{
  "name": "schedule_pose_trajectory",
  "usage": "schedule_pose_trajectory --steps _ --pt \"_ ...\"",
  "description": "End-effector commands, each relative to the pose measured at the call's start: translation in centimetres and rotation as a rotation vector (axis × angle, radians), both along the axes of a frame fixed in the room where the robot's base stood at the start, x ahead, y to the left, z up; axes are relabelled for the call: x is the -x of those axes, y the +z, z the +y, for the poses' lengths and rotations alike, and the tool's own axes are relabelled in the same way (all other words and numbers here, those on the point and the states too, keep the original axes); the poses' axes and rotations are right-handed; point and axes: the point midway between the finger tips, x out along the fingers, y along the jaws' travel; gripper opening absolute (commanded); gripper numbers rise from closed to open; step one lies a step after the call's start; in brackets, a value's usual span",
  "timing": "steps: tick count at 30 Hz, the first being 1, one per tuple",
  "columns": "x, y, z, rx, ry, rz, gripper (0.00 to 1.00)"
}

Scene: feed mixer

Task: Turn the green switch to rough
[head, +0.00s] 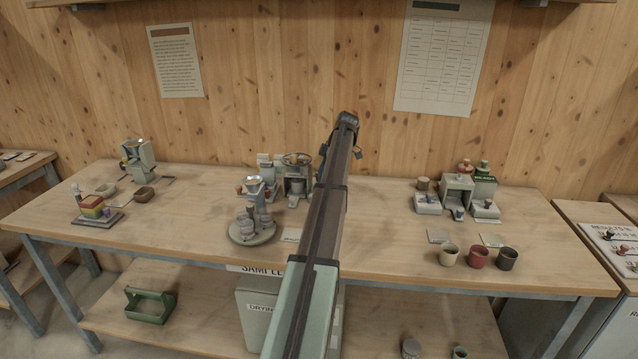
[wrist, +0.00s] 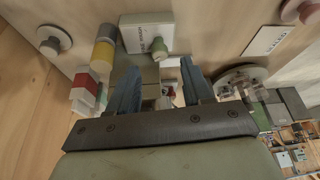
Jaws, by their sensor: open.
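In the wrist view, a pale box or plate (wrist: 135,20) with small dark lettering bears a green knob-like part (wrist: 158,48); this may be the green switch. The lettering is too small to read, so I cannot tell its setting. My gripper (wrist: 160,80) is open, its two blue-grey fingers apart. The green part shows beyond and between the fingertips, and I see no contact. In the head view my arm reaches over the table to the back; the fingers cannot be made out there.
In the head view, the wooden table (head: 390,225) holds small mills, a round tray (head: 252,238) and several cups. Its front middle is mostly clear.

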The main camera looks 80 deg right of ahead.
Motion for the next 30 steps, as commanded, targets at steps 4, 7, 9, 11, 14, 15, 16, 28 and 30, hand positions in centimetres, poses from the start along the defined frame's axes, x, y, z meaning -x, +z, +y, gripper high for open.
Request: schedule_pose_trajectory --steps 4,7,9,11,14,15,16,28,30 --pt "-0.9 -2.1 0.2 -0.001 0.000 0.000 0.50" --pt "-1.3 -3.0 0.2 -0.001 0.000 0.000 0.50" --pt "-1.4 -3.5 0.3 -0.001 -0.001 0.000 0.50" --pt "-1.5 -3.8 0.3 -0.001 -0.001 0.000 0.50" --pt "-1.7 -4.1 0.3 0.000 -0.001 0.001 0.50" --pt "-1.7 -4.1 0.3 0.000 -0.001 0.001 0.50" --pt "-1.7 -4.1 0.3 0.000 -0.001 0.001 0.50" --pt "-1.7 -4.1 0.3 0.000 -0.001 0.001 0.32" --pt "-1.7 -4.1 0.3 0.000 -0.001 0.001 0.25"
